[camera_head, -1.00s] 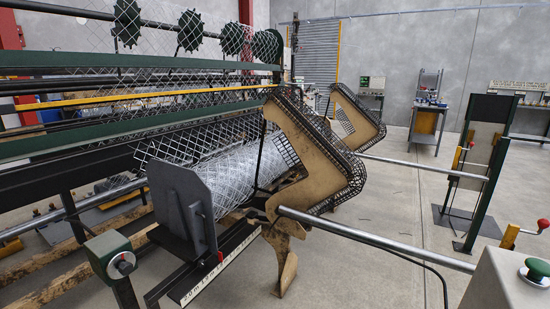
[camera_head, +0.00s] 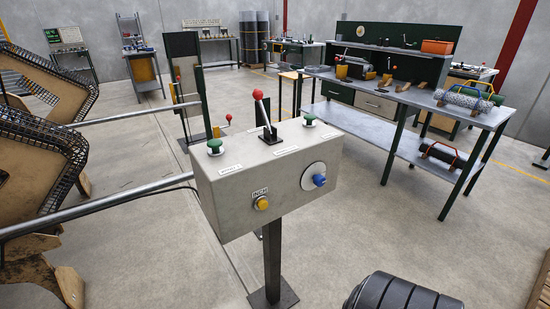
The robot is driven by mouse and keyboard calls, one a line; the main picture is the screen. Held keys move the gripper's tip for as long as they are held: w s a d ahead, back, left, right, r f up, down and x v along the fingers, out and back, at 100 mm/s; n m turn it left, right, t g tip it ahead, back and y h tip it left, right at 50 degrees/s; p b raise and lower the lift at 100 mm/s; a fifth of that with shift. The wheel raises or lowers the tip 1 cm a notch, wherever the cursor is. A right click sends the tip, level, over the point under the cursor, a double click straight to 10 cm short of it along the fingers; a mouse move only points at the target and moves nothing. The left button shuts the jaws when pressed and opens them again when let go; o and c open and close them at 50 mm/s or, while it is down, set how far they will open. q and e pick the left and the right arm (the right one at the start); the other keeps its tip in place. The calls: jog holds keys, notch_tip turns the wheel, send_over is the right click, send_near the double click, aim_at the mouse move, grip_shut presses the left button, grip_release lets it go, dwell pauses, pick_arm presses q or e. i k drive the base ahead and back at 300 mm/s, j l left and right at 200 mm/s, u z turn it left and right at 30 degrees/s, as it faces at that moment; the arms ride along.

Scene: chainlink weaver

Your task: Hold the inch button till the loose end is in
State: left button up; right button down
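The control box (camera_head: 270,175) stands on a dark post in the middle of the head view. Its yellow inch button (camera_head: 262,203) is on the front face under a label reading INCH. A blue knob (camera_head: 319,180) on a white disc is to its right. Two green buttons (camera_head: 215,147) and a red-knobbed lever (camera_head: 258,95) are on top. Neither gripper shows. A dark ribbed rounded shape (camera_head: 400,292) is at the bottom edge; I cannot tell what it is.
Tan machine parts with black chain edging (camera_head: 35,165) stand at the left. A steel bar (camera_head: 100,208) runs from them to the box. A workbench (camera_head: 400,95) with tools and mesh rolls is at the right. Open concrete floor (camera_head: 340,255) lies around the post.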

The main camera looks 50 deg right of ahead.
aim_at(262, 205)
jog(key=k+l+z, duration=0.15)
jog(key=z, duration=0.15)
jog(key=i+j+z, duration=0.15)
jog(key=z, duration=0.3)
jog(key=i+j+z, duration=0.15)
jog(key=z, duration=0.3)
